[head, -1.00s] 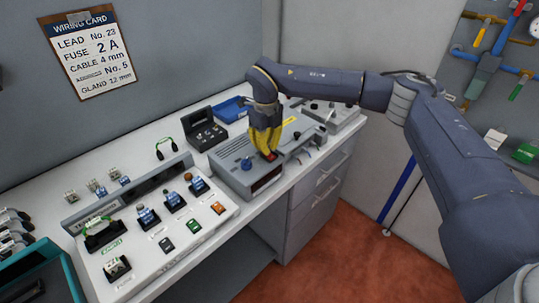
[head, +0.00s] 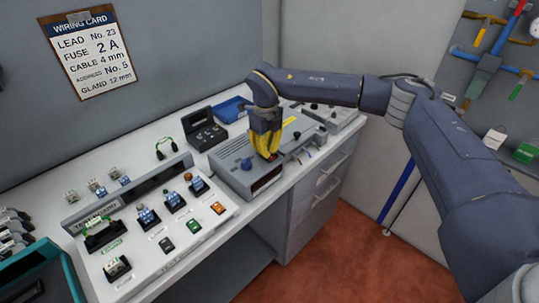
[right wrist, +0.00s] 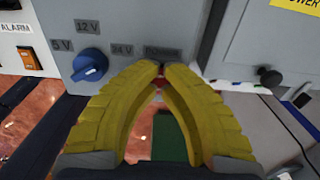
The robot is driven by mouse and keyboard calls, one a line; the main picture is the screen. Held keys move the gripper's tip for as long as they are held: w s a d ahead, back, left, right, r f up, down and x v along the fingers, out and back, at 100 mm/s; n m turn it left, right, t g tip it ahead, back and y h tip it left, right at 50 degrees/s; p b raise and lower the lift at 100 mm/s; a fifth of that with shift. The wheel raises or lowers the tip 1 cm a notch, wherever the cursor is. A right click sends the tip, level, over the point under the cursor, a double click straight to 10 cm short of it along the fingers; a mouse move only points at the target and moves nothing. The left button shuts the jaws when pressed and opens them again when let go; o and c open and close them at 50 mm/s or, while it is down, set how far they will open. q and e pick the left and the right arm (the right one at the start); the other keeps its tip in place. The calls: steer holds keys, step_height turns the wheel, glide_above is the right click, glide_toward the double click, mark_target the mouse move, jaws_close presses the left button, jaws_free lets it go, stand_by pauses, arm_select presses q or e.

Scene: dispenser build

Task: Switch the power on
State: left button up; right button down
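The grey power supply box (head: 235,165) stands on the bench with a blue knob (head: 246,163) on it. In the right wrist view the box's face (right wrist: 130,20) carries 5 V, 12 V and 24 V labels around the blue knob (right wrist: 90,65); a further label is partly covered by my fingertips. My right gripper (head: 270,156) has yellow fingers and points down at the box, right of the knob. In the wrist view the fingertips of my right gripper (right wrist: 161,66) meet. A small red part (right wrist: 160,82) shows between the fingers, mostly hidden. My left gripper is out of view.
A sloped test panel (head: 190,236) with several blocks and switches stands to the left. A small black open case (head: 204,130) and a blue tray (head: 233,108) lie behind the box. A wiring card (head: 92,50) hangs on the wall.

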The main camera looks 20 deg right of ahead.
steer(key=shift+f, duration=0.15)
steer(key=shift+r, duration=3.55)
